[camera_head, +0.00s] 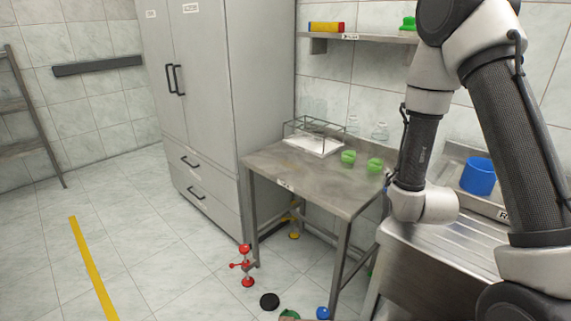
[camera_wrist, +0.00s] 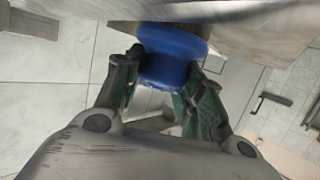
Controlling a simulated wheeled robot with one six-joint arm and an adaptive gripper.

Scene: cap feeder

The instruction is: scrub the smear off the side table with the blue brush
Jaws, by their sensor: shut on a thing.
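The side table (camera_head: 322,184) stands in the middle of the head view, with a grey, mottled top. A faint brownish patch (camera_head: 296,163) shows on it; I cannot tell if it is the smear. In the wrist view my gripper (camera_wrist: 163,77) is shut on a blue, round-ended thing, the blue brush (camera_wrist: 172,50). The brush lies close to a grey edge (camera_wrist: 235,14) at the top of that view; I cannot tell whether they touch. In the head view my arm hides most of the gripper and the brush, at the table's right side.
Two green pieces (camera_head: 348,157) and a clear framed box (camera_head: 314,140) stand on the table's rear part. A blue container (camera_head: 478,177) stands at the steel counter (camera_head: 440,250) on the right. A tall cabinet (camera_head: 215,110) borders the left.

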